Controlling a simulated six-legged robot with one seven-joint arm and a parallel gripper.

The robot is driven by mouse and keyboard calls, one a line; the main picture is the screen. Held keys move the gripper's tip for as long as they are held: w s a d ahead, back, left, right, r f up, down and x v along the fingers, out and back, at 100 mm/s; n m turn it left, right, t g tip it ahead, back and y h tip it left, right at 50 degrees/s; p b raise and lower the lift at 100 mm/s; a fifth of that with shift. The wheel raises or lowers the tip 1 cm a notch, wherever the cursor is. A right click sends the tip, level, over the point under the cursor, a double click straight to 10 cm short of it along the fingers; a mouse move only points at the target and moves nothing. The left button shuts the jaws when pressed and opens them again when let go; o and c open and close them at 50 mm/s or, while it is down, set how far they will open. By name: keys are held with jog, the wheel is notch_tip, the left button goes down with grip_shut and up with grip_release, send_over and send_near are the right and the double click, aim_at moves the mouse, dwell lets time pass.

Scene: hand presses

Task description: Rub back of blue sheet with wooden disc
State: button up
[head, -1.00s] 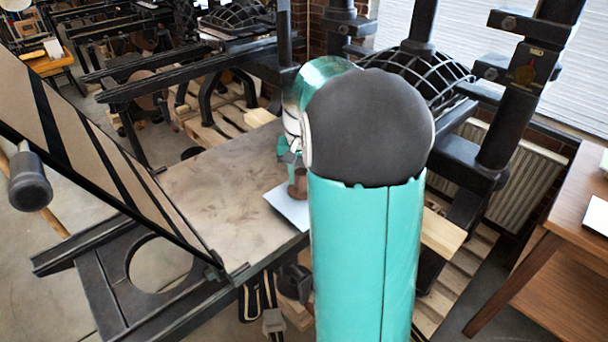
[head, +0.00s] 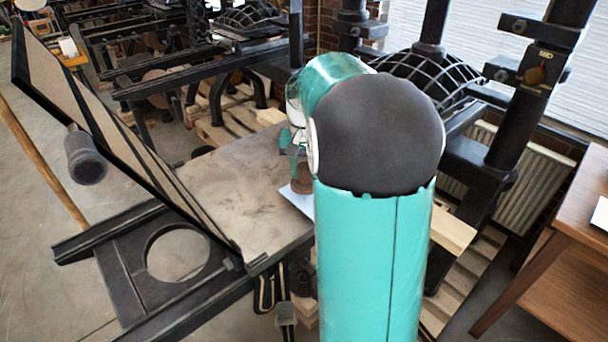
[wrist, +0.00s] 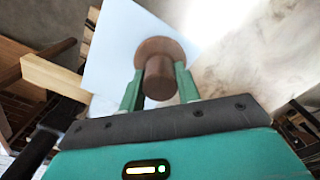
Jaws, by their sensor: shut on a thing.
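The wooden disc (wrist: 181,48) is brown with a round knob. My gripper (wrist: 159,84) is shut on the knob, one green finger on each side. In the wrist view the disc lies over the pale blue sheet (wrist: 112,49), near the sheet's right edge; whether it touches the sheet is hard to tell. In the head view the sheet (head: 297,200) lies flat on the grey press bed, mostly hidden behind my arm. The disc also shows there (head: 302,178), below my gripper, partly covered.
The press bed (head: 228,182) is bare left of the sheet. A raised hinged frame (head: 112,137) with a dark roller-like handle (head: 86,158) stands at the left. Black press columns (head: 535,85) and a wooden table (head: 570,225) are on the right.

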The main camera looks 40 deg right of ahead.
jog(key=shift+r, duration=2.65)
